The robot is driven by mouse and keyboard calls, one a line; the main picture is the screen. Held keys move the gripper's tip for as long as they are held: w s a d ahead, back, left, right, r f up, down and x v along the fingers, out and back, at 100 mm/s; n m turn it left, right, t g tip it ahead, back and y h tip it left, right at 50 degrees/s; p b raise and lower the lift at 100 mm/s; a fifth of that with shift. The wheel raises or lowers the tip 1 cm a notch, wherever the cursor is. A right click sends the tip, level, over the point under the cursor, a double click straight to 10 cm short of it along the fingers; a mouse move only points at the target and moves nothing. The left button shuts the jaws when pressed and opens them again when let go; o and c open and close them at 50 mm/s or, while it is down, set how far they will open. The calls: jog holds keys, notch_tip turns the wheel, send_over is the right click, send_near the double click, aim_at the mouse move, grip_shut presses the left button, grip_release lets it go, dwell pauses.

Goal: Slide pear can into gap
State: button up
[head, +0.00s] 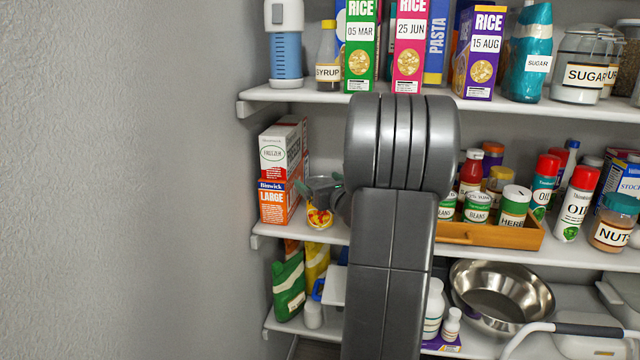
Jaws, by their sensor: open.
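A small can-like item with a yellow, red and white label (319,218) stands on the middle shelf, right of an orange box (273,203). Its print is too small to read, so I cannot tell if it is the pear can. My gripper (320,186) is open, at the upper part of this item, with teal fingertips. I cannot tell whether the fingers touch it. My arm hides the shelf to the right, and no gap can be made out clearly.
A white and red box (284,150) sits on the orange box. A wooden tray (492,235) with cans and bottles stands right of my arm. The upper shelf (330,100) runs above my gripper. A grey wall (120,180) fills the left.

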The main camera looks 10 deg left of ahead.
jog(key=v, duration=1.3)
jog(key=shift+s+d, duration=0.25)
jog(key=shift+s, duration=0.05)
jog(key=x, duration=1.3)
jog(key=shift+w+a, duration=0.3)
